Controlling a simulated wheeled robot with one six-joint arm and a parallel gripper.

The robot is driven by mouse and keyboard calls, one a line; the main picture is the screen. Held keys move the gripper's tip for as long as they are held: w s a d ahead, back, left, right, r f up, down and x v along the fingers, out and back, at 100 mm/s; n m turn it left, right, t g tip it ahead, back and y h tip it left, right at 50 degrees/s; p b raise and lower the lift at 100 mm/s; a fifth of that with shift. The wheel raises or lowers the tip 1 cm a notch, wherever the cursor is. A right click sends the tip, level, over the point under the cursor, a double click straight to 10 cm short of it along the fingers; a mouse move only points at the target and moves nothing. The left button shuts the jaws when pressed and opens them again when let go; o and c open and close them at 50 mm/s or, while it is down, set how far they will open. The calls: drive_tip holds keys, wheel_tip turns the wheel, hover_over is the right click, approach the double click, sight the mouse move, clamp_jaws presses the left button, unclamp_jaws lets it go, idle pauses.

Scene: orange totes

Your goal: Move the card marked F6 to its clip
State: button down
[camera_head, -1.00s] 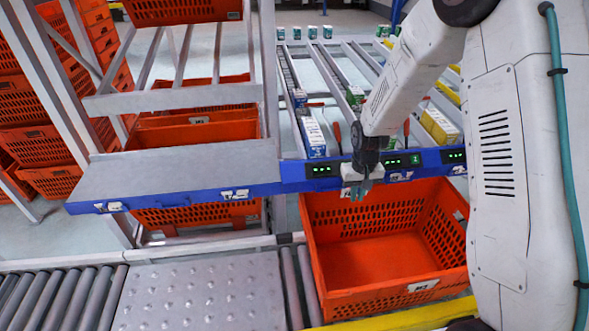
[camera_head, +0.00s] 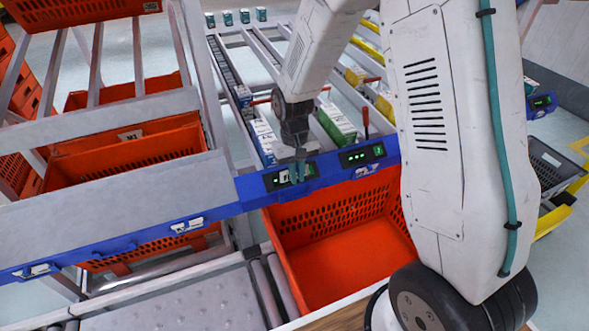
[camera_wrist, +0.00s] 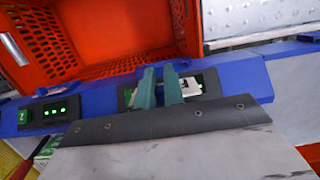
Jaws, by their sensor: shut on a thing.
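My gripper (camera_head: 297,174) is in front of the blue rail (camera_head: 225,212), at the left of two nearby lit displays. In the wrist view its two green fingers (camera_wrist: 160,88) point at the rail and are close together. A small white card (camera_wrist: 190,86) with a dark mark shows at the fingers, over the dark display panel (camera_wrist: 205,80). Its marking is too small to read, and the fingers hide part of it. Another small white card (camera_head: 364,172) is on the rail below the right display (camera_head: 361,155). I cannot make out the F6 clip.
An orange tote (camera_head: 340,262) stands open and empty below the rail. A flow rack with blue (camera_head: 262,140) and green (camera_head: 336,124) boxes lies behind the rail. A grey shelf (camera_head: 110,195) is at the left, and rollers (camera_head: 268,290) are in front.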

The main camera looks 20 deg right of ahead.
drive_tip(key=shift+d+f, duration=0.1)
drive_tip(key=shift+f, duration=2.1)
drive_tip(key=shift+f, duration=1.75)
drive_tip(key=c, duration=1.4)
unclamp_jaws()
drive_tip(key=shift+c, duration=0.2)
drive_tip(key=r, duration=0.5)
drive_tip(key=w+r, duration=0.1)
drive_tip(key=r, duration=0.1)
drive_tip(key=shift+r, duration=0.4)
